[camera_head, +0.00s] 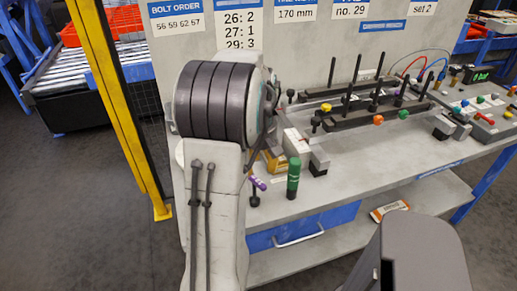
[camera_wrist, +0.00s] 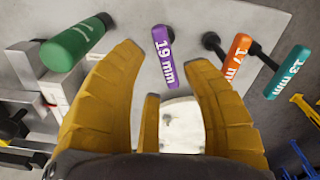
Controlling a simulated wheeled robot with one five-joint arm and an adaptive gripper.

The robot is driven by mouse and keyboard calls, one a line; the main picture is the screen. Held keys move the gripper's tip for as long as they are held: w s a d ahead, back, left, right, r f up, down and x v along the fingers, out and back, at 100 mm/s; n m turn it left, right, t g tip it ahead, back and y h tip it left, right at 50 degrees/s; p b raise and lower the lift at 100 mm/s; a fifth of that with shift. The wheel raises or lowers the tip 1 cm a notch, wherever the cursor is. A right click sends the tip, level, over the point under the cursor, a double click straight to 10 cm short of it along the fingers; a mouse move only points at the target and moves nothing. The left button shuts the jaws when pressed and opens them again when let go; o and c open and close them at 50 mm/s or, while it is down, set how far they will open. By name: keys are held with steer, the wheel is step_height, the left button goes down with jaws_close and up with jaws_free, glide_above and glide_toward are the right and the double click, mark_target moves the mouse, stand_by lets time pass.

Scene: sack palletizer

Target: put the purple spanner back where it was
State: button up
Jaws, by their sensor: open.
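The purple spanner (camera_wrist: 165,57), marked 19 mm, shows ahead of my gripper (camera_wrist: 166,62) in the wrist view. Its handle lies in line with the gap between the ochre fingers, which stand apart on either side. I see no finger closed on it, and I cannot tell the depth between them. In the head view the purple spanner (camera_head: 257,183) is at the front of the bench, just right of my arm. My gripper (camera_head: 272,161) is mostly hidden there behind my arm. The spot it came from is not clear in either view.
A green-handled tool (camera_wrist: 78,43) lies left of the purple spanner; an orange 17 mm spanner (camera_wrist: 236,57) and a teal 13 mm spanner (camera_wrist: 288,72) are to its right. The grey bench (camera_head: 375,170) carries dark racks (camera_head: 375,118) with posts. A yellow post (camera_head: 118,100) stands left.

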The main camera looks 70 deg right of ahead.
steer(key=shift+r, duration=2.8)
steer(key=w+a+r+n+t+h, duration=0.1)
steer(key=w+a+r+n, duration=0.15)
steer(key=w+a, duration=1.25)
steer(key=s+a+f+n+t, duration=0.1)
steer(key=a+f+n, duration=0.1)
steer(key=a, duration=0.9)
steer(key=s+a+f+n+t+y, duration=0.1)
steer(key=a+f, duration=0.1)
steer(key=a, duration=1)
steer(key=shift+s+f+n+t+b, duration=0.35)
steer(key=shift+s+f+t+b, duration=0.05)
